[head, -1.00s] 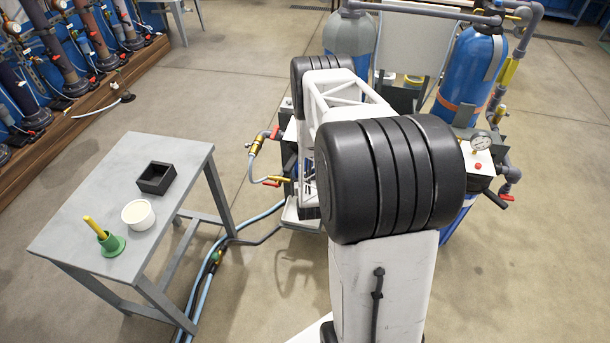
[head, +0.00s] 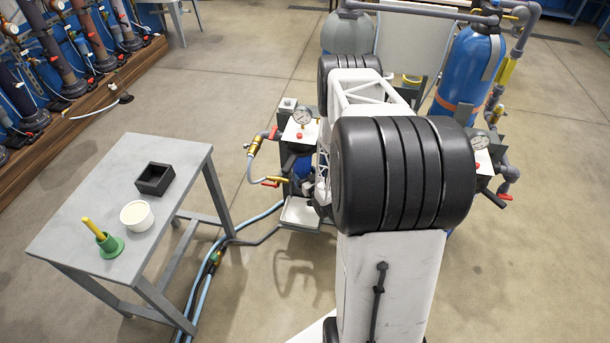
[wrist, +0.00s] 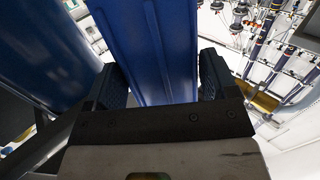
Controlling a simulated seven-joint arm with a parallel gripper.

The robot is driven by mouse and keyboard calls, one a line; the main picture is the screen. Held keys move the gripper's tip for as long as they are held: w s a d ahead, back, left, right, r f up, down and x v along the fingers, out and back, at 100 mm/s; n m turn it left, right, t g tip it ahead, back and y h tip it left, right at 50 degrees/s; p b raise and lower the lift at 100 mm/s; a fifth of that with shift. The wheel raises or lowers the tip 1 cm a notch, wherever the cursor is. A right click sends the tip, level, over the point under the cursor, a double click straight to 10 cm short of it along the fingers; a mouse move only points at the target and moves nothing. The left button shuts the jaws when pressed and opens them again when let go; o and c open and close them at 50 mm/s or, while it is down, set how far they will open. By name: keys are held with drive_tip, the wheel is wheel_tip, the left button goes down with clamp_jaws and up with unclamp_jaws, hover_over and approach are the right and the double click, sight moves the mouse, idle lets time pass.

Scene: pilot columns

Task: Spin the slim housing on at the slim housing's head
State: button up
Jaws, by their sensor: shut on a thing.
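My gripper (wrist: 163,88) is shut on a blue ribbed housing in the wrist view, with one dark finger on each side of it. I take this for the slim housing (wrist: 155,45); its body runs up out of the top of the picture. Its upper end and the slim housing's head are not clearly seen, so I cannot tell whether they touch. In the head view my arm hides most of the gripper and the held housing, beside the left station with its white panel and pressure gauge (head: 302,118).
A wide blue cylinder (wrist: 40,50) stands close on the left in the wrist view. A red-handled valve and hose (head: 262,140) stick out left of the station. The grey table (head: 90,200) holds a black box (head: 154,178), a white tub (head: 137,215) and a green holder (head: 110,246).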

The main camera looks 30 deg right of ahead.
drive_tip(key=shift+d, duration=0.35)
drive_tip(key=shift+w+d+r+n+g+y, duration=0.15)
drive_tip(key=shift+n+y, duration=0.6)
drive_tip(key=shift+y, duration=0.4)
drive_tip(key=shift+s+d+f+n+g+y, duration=0.1)
drive_tip(key=shift+d+n+g+y, duration=0.1)
drive_tip(key=shift+n+y, duration=0.8)
drive_tip(key=shift+w+d+r+n+g+y, duration=0.15)
drive_tip(key=shift+n+y, duration=0.4)
drive_tip(key=shift+y, duration=0.8)
drive_tip(key=o, duration=1.5)
drive_tip(key=shift+s+f, duration=0.1)
drive_tip(key=shift+a, duration=0.1)
drive_tip(key=shift+s+a+f, duration=0.1)
drive_tip(key=shift+a, duration=0.15)
drive_tip(key=shift+d, duration=0.1)
drive_tip(key=shift+h, duration=0.3)
